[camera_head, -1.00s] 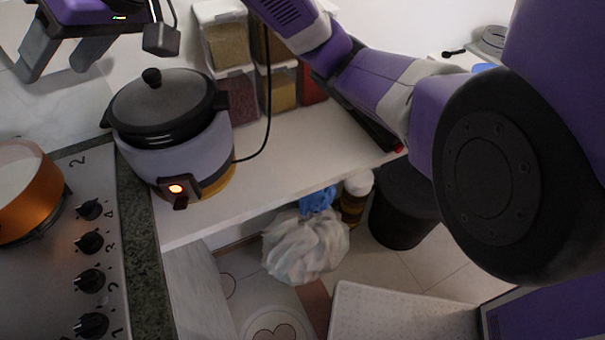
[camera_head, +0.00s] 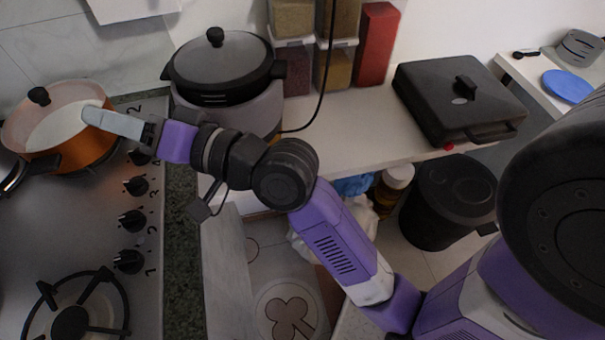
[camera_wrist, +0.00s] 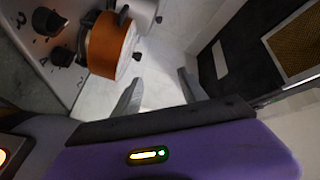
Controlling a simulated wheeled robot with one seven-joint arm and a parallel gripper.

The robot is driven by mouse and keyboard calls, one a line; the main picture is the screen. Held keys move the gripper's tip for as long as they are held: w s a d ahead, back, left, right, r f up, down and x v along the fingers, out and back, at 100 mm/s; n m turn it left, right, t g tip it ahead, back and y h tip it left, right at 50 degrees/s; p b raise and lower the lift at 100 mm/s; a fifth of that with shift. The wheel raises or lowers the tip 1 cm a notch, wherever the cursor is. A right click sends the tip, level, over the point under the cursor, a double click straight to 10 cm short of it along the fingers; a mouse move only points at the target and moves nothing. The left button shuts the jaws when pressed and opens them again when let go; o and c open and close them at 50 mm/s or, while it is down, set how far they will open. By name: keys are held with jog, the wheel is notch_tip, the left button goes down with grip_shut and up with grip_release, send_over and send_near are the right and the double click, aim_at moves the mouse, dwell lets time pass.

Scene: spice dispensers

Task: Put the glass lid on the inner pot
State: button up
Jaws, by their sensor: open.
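The glass lid (camera_head: 238,59), grey with a black knob, lies on the dark inner pot (camera_head: 225,95) in the cooker at upper left of centre in the head view. It looks about level on the rim; exact seating is hard to tell. My gripper (camera_head: 100,120) is well to the left of the lid and lower in the picture, by the right rim of the orange pot. In the wrist view my gripper (camera_wrist: 158,93) has its two fingers apart with nothing between them. The lid and inner pot are not visible in the wrist view.
The orange pot (camera_head: 90,150) stands on the stove (camera_head: 90,215), close to my fingers; touching cannot be told. Spice dispensers (camera_head: 293,55) stand behind the cooker (camera_head: 262,115). A black case (camera_head: 445,95) lies on the counter to the right. A black bin (camera_head: 445,205) is below.

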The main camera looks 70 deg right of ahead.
jog(key=s+a+f+g+h, duration=0.1)
jog(key=s+f+h, duration=0.2)
jog(key=s+f, duration=0.55)
jog(key=s+f+n+g, duration=0.1)
jog(key=s+f+n, duration=0.3)
jog(key=s, duration=0.8)
jog(key=s+f+n+g, duration=0.2)
jog(key=s+f+n, duration=0.3)
jog(key=s, duration=0.7)
jog(key=shift+d+f, duration=0.35)
jog(key=shift+f, duration=0.25)
